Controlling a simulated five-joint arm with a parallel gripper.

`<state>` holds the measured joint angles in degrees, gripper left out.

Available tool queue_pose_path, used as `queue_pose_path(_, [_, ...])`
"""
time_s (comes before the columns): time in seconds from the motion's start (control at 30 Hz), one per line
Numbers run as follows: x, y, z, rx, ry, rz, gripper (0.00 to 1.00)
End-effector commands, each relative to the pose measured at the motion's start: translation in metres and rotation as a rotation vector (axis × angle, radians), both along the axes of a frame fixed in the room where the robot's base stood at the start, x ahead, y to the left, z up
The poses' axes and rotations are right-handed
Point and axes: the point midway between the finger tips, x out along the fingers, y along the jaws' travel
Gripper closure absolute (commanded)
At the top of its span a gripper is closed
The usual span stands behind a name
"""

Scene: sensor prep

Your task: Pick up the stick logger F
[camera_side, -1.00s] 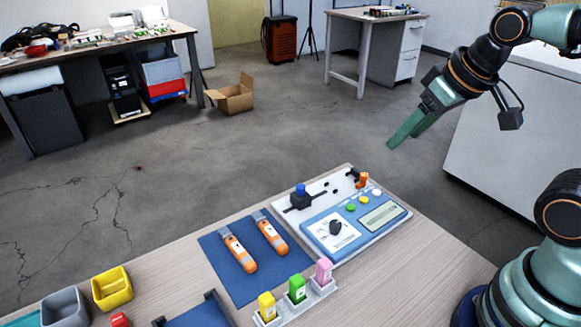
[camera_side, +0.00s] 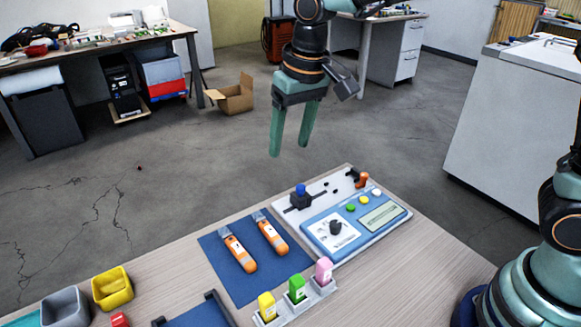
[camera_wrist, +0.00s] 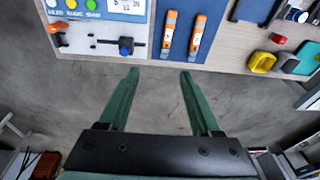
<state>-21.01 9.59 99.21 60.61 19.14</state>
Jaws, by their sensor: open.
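Two orange and grey stick loggers lie side by side on a blue mat (camera_side: 262,286). The left one (camera_side: 238,254) and the right one (camera_side: 272,236) carry small pale labels. I cannot read which is F. In the wrist view they show at the top, one logger (camera_wrist: 168,33) left of the other (camera_wrist: 197,36). My gripper (camera_side: 289,149) is open and empty, fingers pointing down. It is above and behind the loggers, apart from them. In the wrist view my gripper (camera_wrist: 159,76) shows floor between its fingers.
A blue and white device (camera_side: 345,228) with a dial, buttons and screen stands right of the mat. A holder (camera_side: 300,312) with green, yellow and pink pieces is in front. A yellow bin (camera_side: 112,288) and a grey bin (camera_side: 65,307) stand at the left.

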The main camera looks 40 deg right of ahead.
Motion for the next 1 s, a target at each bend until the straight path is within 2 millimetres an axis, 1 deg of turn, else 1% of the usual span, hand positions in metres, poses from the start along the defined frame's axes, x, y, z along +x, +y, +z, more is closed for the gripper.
queue_pose_path(0.03, [0.006,0.017,-0.012,-0.006,0.026,0.009,0.35])
queue_pose_path(0.2, [0.018,0.068,-0.049,-0.029,0.098,0.018,0.35])
queue_pose_path(0.3, [0.019,0.094,-0.070,-0.045,0.130,0.019,0.35])
queue_pose_path(0.4, [0.019,0.111,-0.087,-0.058,0.155,0.021,0.35])
queue_pose_path(0.5, [0.018,0.122,-0.098,-0.065,0.167,0.021,0.35])
queue_pose_path(0.6, [0.017,0.126,-0.106,-0.069,0.174,0.020,0.35])
queue_pose_path(0.67, [0.017,0.126,-0.112,-0.070,0.176,0.019,0.35])
queue_pose_path(0.9, [0.016,0.125,-0.152,-0.070,0.176,0.019,0.35])
queue_pose_path(1.0, [0.017,0.125,-0.164,-0.070,0.175,0.019,0.35])
